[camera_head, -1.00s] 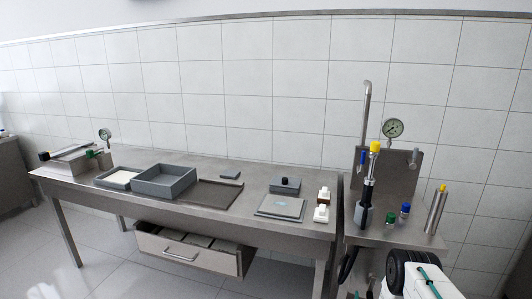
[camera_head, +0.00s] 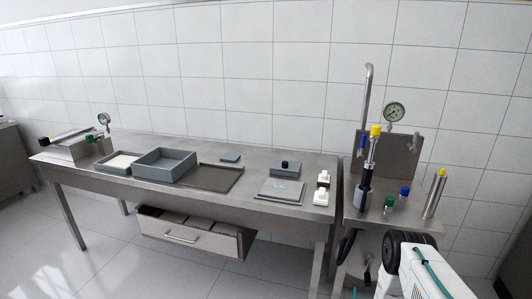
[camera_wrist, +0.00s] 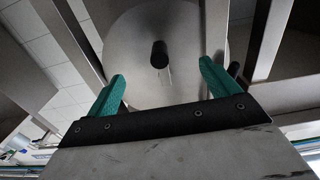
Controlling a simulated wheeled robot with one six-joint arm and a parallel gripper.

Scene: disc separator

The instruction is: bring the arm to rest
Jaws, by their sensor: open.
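My arm shows at the lower right of the head view as a white link (camera_head: 432,278) with a black joint. It is in front of the right-hand steel stand. My gripper (camera_wrist: 162,76) is out of the head view but shows in the wrist view. Its two teal fingers stand wide apart with nothing between them. Beyond the fingers is a round grey metal surface (camera_wrist: 130,45) with a short black cylinder (camera_wrist: 159,54) at its middle. I cannot tell how far it is from the fingertips.
The steel stand holds a gauge (camera_head: 395,112), a yellow-capped device (camera_head: 370,165), small bottles (camera_head: 405,192) and a steel cylinder (camera_head: 434,195). A drawer (camera_head: 190,236) stands open below.

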